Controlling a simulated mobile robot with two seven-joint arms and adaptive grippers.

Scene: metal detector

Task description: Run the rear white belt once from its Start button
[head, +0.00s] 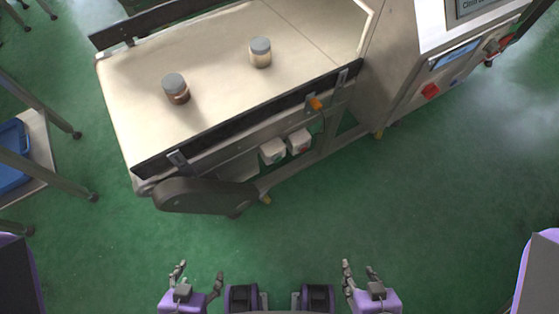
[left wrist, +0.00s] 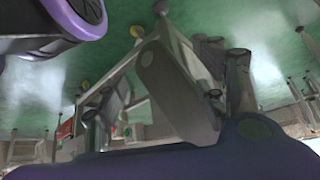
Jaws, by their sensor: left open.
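A white belt (head: 215,62) runs up to the metal detector cabinet in the head view; it is the only belt clearly seen there, and I cannot tell if it is the rear one. Two pale button boxes hang below its near side rail: a left box (head: 272,151) with a small greenish mark and a right box (head: 299,141) with a reddish one. Their labels are unreadable. My left gripper (head: 199,274) is open and empty, low over the floor and well apart from the boxes. My right gripper (head: 359,268) looks open and empty, also apart from them.
Two grey-lidded jars, a dark one (head: 176,89) and a pale one (head: 260,53), stand on the belt. The detector cabinet (head: 400,70) carries a red knob (head: 430,91). A dark rounded end cover (head: 205,196) juts toward me. Green floor (head: 330,220) is clear in front.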

